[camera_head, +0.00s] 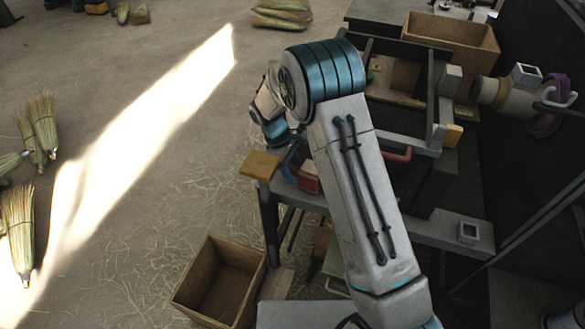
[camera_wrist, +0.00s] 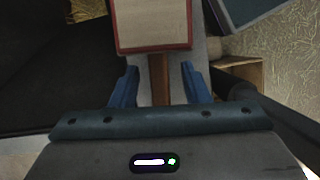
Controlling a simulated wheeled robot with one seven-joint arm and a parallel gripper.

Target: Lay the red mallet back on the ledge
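The red mallet has a block head (camera_wrist: 152,28) with red edges and a pale face, and a brown handle (camera_wrist: 159,80). In the wrist view the handle runs between the two blue fingers of my gripper (camera_wrist: 160,78). The fingers are open, with a visible gap on each side of the handle. A grey strip, seemingly the ledge (camera_wrist: 178,72), shows under the mallet. In the head view the red head (camera_head: 309,180) shows just left of my arm, at the bench's left end; my gripper (camera_head: 290,166) is mostly hidden there by the arm.
A brown block (camera_head: 260,164) sits at the bench's left corner. An open wooden box (camera_head: 220,283) stands on the floor below. A dark tray frame (camera_head: 400,95) and a wooden crate (camera_head: 452,42) lie behind my arm. Brooms (camera_head: 18,225) lie at far left; the floor between is mostly clear.

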